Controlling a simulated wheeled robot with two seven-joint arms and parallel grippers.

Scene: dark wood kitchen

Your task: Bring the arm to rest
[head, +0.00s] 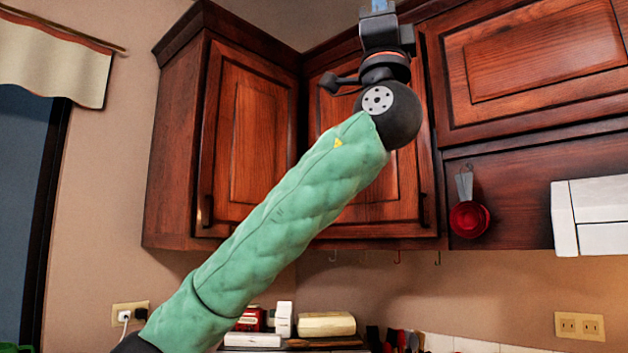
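My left arm, in a green quilted sleeve, rises from the lower left of the head view across the middle. My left gripper (384,30) is at the top edge, pointing up in front of the upper cabinets. Its fingertips are cut off by the frame, so I cannot tell whether it is open or shut, and nothing held is visible. My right gripper is not in view.
Dark wood upper cabinets (249,125) stand behind the arm. A red ladle (468,218) hangs to the right, near a white range hood (598,218). Several items, including a cream bread box (326,324), stand low at the back. A window with a curtain (50,62) is at left.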

